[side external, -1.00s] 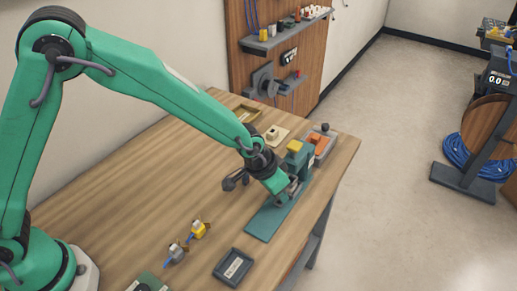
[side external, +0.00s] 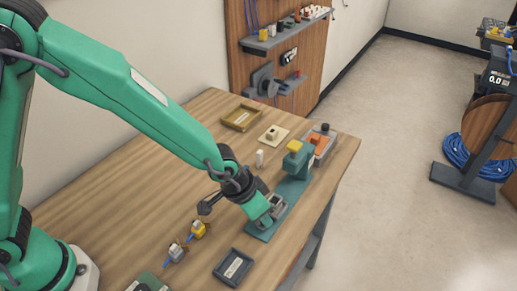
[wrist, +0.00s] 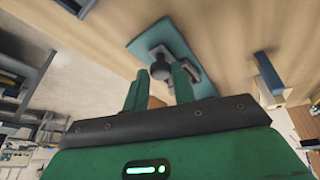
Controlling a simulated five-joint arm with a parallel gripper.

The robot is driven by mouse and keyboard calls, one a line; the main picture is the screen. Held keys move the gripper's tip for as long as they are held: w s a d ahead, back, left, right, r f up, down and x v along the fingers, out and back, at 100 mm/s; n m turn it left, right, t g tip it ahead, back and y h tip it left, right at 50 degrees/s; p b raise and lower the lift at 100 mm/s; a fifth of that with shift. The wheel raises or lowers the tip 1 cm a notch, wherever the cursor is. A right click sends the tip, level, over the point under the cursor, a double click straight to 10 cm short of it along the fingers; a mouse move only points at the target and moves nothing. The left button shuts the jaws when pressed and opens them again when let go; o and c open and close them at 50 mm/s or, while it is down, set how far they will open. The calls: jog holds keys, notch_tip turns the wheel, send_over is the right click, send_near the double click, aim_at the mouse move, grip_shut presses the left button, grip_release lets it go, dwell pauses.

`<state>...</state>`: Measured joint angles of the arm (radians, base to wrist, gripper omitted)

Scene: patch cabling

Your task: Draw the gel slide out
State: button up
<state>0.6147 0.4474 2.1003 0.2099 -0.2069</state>
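The green fixture (side external: 297,168), with a yellow top, stands on a teal base plate (side external: 258,232) near the table's right edge. The gel slide (side external: 277,201) is a small grey piece low on the plate, in front of the fixture's upright block. In the wrist view the slide (wrist: 160,48) lies over the teal plate, with a dark round knob (wrist: 160,71) at its near end. My gripper (wrist: 160,78) has one finger on each side of this knob, with little gap showing. In the side view my gripper (side external: 270,215) partly hides the slide.
A dark labelled tray (side external: 234,267) lies at the front, left of the plate. Yellow and grey connectors (side external: 197,230) lie to the left. A white cylinder (side external: 259,158), a beige block (side external: 272,133), a wooden tray (side external: 241,117) and a clear box (side external: 323,142) stand behind.

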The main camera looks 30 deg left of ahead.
jog(key=o, duration=0.3)
jog(key=shift+d, duration=0.15)
jog(key=shift+o, duration=0.2)
jog(key=shift+r, duration=0.1)
jog(key=v, duration=0.7)
jog(key=shift+r, duration=0.3)
jog(key=shift+s+a, duration=0.1)
jog(key=shift+a, duration=0.15)
jog(key=s+a+r+n+t+y, duration=0.1)
jog(key=s+a+r+n, duration=0.15)
jog(key=a+r, duration=0.95)
jog(key=s+a+r+n+t+y, duration=0.1)
jog(key=s+a+r+n, duration=0.1)
jog(key=s+a, duration=0.8)
jog(key=a, duration=0.3)
jog(key=shift+s+r+y, duration=0.2)
jog(key=shift+s+y, duration=0.1)
